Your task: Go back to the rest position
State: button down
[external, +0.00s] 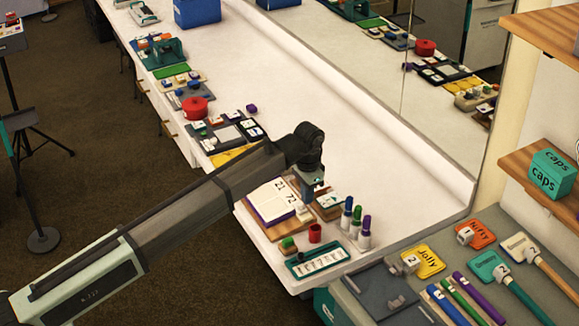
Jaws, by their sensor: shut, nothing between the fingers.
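My arm reaches from the lower left over the white counter (400,190). My gripper (315,192) points down at the near end of the counter, just right of an open book (268,198) with numbers on its page. The fingers are small here; they look shut and empty. A wooden block with a white card (328,201) is just right of and below the fingertips in the picture. I cannot tell whether they touch it.
Markers (364,236) with coloured caps stand right of my gripper. A red cup (315,234) and a green tray (318,259) are near the counter's front edge. A red round tin (195,108) is farther back. A mirror (400,70) runs behind. The middle counter is clear.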

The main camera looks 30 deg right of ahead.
dwell(0.5)
